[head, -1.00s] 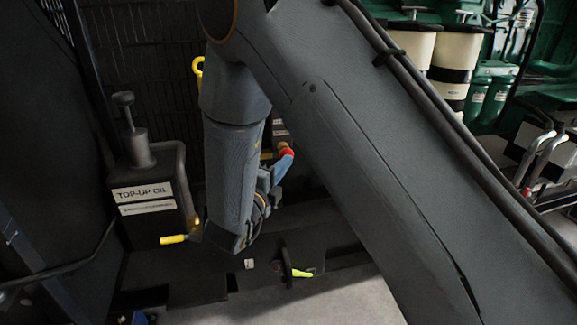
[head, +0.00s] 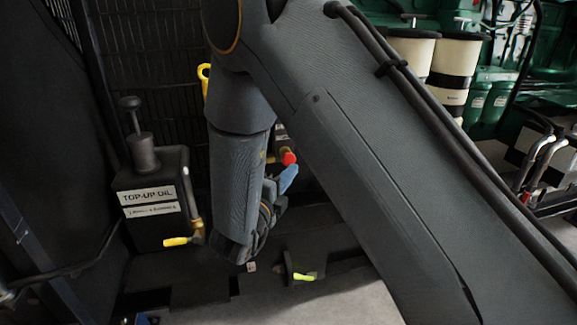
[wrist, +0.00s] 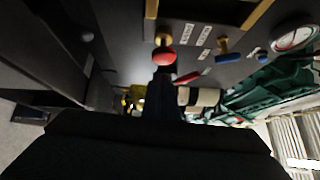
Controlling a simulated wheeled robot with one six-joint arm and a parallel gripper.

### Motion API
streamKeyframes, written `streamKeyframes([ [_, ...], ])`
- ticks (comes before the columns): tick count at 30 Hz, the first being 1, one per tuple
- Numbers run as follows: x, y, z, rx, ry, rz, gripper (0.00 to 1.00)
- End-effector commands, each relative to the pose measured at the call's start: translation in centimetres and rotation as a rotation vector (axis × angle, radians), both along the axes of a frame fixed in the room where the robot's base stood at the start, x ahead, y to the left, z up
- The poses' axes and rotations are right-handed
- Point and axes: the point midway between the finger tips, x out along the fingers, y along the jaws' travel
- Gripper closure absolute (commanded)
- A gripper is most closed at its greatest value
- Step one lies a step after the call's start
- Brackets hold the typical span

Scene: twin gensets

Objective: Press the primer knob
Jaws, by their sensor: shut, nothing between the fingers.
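No knob carries a readable primer label. A red round knob (wrist: 164,56) on a brass-coloured stem shows in the wrist view, and a red end (head: 289,158) shows beside my arm in the head view. Pale-topped knobs (head: 462,20) stand above the black-and-cream filters (head: 453,72) at the upper right. My gripper (wrist: 163,76) is shut and empty, its tip just below the red knob in the wrist view. I cannot tell whether they touch. In the head view my wrist hides most of the gripper; a blue part (head: 288,178) shows at its side.
A black top-up oil box (head: 152,218) with a plunger handle (head: 130,103) and a yellow lever (head: 176,241) stands left of my arm. A yellow-green handle (head: 304,277) is low at the centre. Green machinery (head: 490,95) fills the upper right. Some floor shows at the bottom.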

Motion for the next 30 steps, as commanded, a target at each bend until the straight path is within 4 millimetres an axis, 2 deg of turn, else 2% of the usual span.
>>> streamKeyframes([
  [1,-1.3,1.1,0.0,-0.001,0.0,0.011,1.0],
  [6,-4.5,1.9,-0.3,-0.001,-0.001,0.0,1.0],
  [12,-7.2,2.9,-0.5,0.0,0.001,-0.005,1.0],
  [18,-8.3,3.4,-0.6,-0.001,0.0,-0.007,1.0],
  [30,-8.5,3.5,-0.6,-0.002,0.0,-0.006,1.0],
])
